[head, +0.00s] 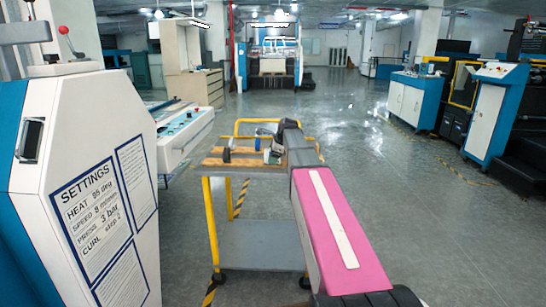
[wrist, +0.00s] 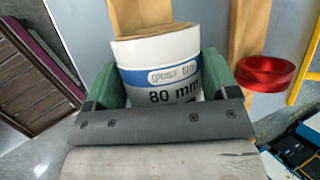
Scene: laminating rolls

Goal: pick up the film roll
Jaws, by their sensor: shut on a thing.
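The film roll (wrist: 160,75) is a white cylinder with a blue-edged label reading "80 mm" and a word like "gloss". It sits between the green fingers of my gripper (wrist: 160,82) in the wrist view, with a finger against each side. My gripper is shut on it. The roll's lower part is hidden behind the dark gripper plate. Wooden slats show under and behind the roll; I cannot tell whether it touches them. In the head view my arm reaches over the cart and hides most of the gripper and roll.
A red ring (wrist: 267,74) lies right of the roll in the wrist view. A white machine with a settings panel (head: 95,205) stands close on the left. The grey floor (head: 440,235) is open on the right.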

